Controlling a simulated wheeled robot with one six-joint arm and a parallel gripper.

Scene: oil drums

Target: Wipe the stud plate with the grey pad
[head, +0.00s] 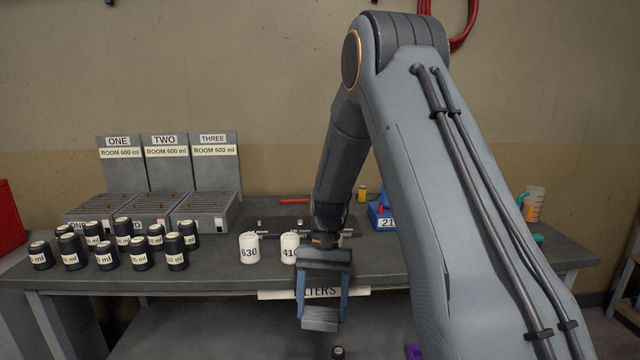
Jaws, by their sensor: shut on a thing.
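My gripper (322,312) hangs in front of the bench's front edge, fingers pointing down. Its two blue fingers are shut on the grey pad (320,320), a ribbed grey block between the fingertips. A low dark plate (272,222) with small fittings lies on the bench behind the white canisters; it may be the stud plate, but I cannot tell for sure. My arm hides part of it. The pad is apart from this plate, nearer to me and lower in the picture.
White canisters marked 630 (249,248) and 410 (289,248) stand just behind my gripper. Several black bottles (138,254) crowd the left of the bench (215,270), before grey trays (203,213). A blue bin (381,217) and a jug (534,204) are at right.

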